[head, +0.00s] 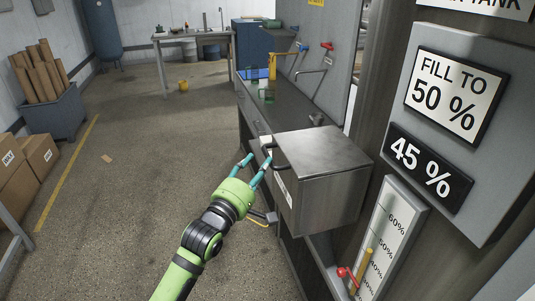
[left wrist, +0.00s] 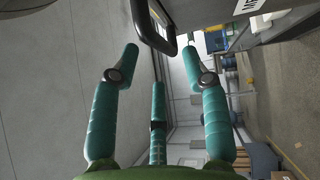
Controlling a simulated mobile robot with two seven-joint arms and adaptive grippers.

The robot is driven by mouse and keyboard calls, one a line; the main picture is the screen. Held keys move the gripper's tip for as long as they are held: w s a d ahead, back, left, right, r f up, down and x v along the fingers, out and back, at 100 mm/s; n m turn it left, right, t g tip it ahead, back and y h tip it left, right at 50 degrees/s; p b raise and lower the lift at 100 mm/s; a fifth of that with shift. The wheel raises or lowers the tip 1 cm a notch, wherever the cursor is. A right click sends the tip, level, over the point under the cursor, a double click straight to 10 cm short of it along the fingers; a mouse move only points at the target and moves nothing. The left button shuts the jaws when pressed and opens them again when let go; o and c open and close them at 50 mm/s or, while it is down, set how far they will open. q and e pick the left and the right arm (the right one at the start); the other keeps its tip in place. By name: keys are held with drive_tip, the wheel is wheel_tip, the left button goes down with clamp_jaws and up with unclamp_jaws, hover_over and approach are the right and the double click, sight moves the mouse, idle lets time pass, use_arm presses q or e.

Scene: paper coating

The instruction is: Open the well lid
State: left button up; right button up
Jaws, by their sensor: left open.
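A grey metal box (head: 325,205) with a flat top lid (head: 325,150) sits at the near end of the counter; the lid looks shut. A black handle (head: 284,160) is on its left side, and a dark loop handle (left wrist: 154,26) shows at the top of the left wrist view. My left gripper (head: 259,160) is open and empty, with teal fingers just left of the handle. In the left wrist view the spread fingers of this gripper (left wrist: 160,55) are below the loop, which is not clearly between them. My right gripper is not in view.
The dark counter (head: 262,115) runs back from the box, with taps (head: 325,48) on the wall behind. A gauge panel (head: 395,230) and signs reading "Fill to 50 %" (head: 455,95) and "45 %" (head: 420,165) stand at right. The floor to the left is open.

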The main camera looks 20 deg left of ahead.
sight(268, 154)
use_arm(q)
drive_tip(key=shift+p+x, duration=0.65)
drive_tip(key=shift+x, duration=2.1)
drive_tip(key=shift+d+f, duration=0.1)
clamp_jaws()
